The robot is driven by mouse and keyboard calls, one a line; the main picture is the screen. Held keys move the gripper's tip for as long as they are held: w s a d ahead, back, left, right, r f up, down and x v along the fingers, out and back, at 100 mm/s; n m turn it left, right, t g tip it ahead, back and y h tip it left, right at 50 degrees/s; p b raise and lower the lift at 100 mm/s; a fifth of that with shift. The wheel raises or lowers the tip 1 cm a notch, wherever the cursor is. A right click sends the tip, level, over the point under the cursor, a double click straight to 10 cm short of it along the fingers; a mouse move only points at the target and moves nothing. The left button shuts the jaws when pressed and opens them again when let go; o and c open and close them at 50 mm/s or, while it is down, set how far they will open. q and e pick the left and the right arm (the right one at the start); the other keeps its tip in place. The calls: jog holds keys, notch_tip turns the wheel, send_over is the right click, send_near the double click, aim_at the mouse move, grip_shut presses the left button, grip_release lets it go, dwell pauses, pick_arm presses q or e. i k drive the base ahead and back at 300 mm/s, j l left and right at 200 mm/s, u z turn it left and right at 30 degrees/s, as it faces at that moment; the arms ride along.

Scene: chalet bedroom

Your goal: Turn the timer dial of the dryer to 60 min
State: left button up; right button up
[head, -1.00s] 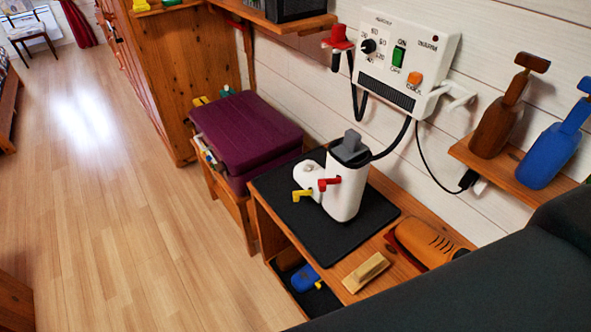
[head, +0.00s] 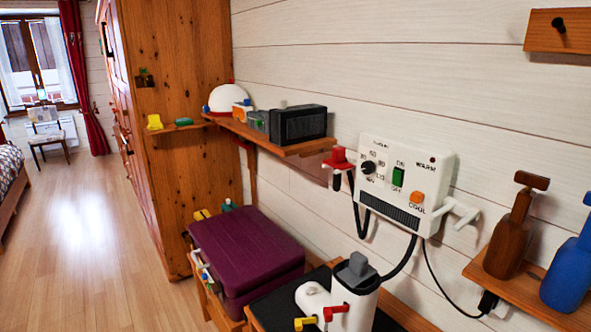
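The dryer (head: 437,172) is a white box on the white plank wall, right of centre in the head view. Its timer dial (head: 368,168) is a small black round knob at the left of the front panel, with small printed numbers around it. The dial's pointer is too small to read. Right of the dial are a green switch (head: 398,176) and an orange button (head: 417,198). A dark vent grille runs along the lower front. Neither of my grippers shows in the head view, and nothing is seen touching the dial.
Below the dryer, a white, grey-topped device (head: 358,304) with red and yellow levers stands on a black mat. A black hose (head: 403,262) joins it to the dryer. A shelf (head: 312,146) is at left; a bottle shelf (head: 535,290) is at right. Floor (head: 120,235) is open at left.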

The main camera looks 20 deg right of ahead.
aim_at(368, 167)
jog(key=i+j+z, duration=0.1)
jog(key=z, duration=1.35)
